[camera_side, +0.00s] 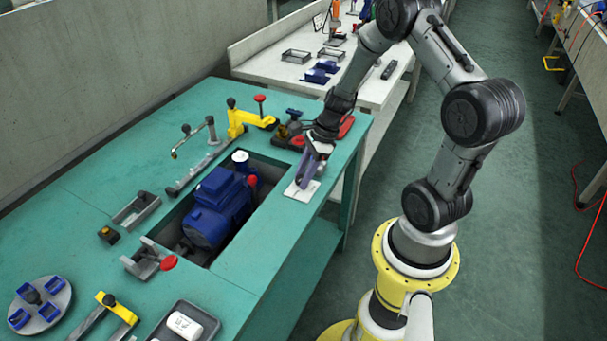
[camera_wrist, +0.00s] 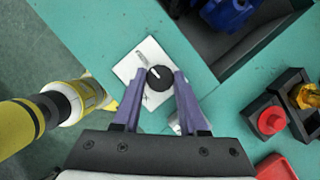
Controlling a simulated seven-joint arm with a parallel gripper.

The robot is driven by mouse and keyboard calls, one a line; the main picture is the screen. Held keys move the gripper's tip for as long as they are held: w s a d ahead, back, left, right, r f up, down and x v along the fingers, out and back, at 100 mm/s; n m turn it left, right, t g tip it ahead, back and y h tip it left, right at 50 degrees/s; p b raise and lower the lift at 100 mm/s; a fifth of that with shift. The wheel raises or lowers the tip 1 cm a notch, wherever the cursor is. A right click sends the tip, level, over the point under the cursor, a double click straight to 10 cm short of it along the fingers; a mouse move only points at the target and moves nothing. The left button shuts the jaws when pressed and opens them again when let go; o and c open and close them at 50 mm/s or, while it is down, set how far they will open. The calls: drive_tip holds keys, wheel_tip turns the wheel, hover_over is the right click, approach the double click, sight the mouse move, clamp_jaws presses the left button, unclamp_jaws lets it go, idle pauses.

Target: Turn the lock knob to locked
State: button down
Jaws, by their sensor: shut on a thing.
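The lock knob (camera_wrist: 158,80) is a round black knob with a white pointer line. It sits on a white plate (camera_wrist: 127,68) on the teal bench. In the wrist view, the pointer line slants toward the upper left, and small dark marks show on the plate. My gripper (camera_wrist: 159,76) has its two purple fingers on either side of the knob, shut on it. In the side view, my gripper (camera_side: 308,178) points down at the plate (camera_side: 301,192) near the bench's right edge, and the fingers hide the knob.
A blue motor (camera_side: 216,208) sits in a recess left of the plate. A red button (camera_wrist: 271,120) and a black holder (camera_wrist: 292,98) stand right of the knob in the wrist view. Yellow and red clamps (camera_side: 243,120) stand farther back. The bench front of the plate is clear.

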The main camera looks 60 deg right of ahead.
drive_tip(key=shift+n, duration=0.3)
drive_tip(key=n+g+y, duration=0.1)
drive_tip(key=n, duration=0.2)
drive_tip(key=shift+w+d+n, duration=0.1)
drive_tip(key=shift+n, duration=0.2)
drive_tip(key=n+g, duration=0.2)
drive_tip(key=n, duration=0.2)
drive_tip(key=shift+w+n, duration=0.1)
drive_tip(key=shift+n, duration=0.2)
drive_tip(key=n+g, duration=0.1)
drive_tip(key=n, duration=0.3)
drive_tip(key=shift+w+n+g, duration=0.15)
drive_tip(key=shift+n+g, duration=0.15)
drive_tip(key=shift+g, duration=0.1)
drive_tip(key=shift+w+n+g+h, duration=0.1)
drive_tip(key=shift+n+g+h, duration=0.2)
drive_tip(key=shift+n, duration=0.8)
drive_tip(key=shift+n+g+h, duration=0.2)
drive_tip(key=shift+n+g, duration=0.2)
drive_tip(key=shift+n, duration=0.7)
drive_tip(key=shift+c, duration=2.2)
unclamp_jaws()
drive_tip(key=shift+r, duration=0.15)
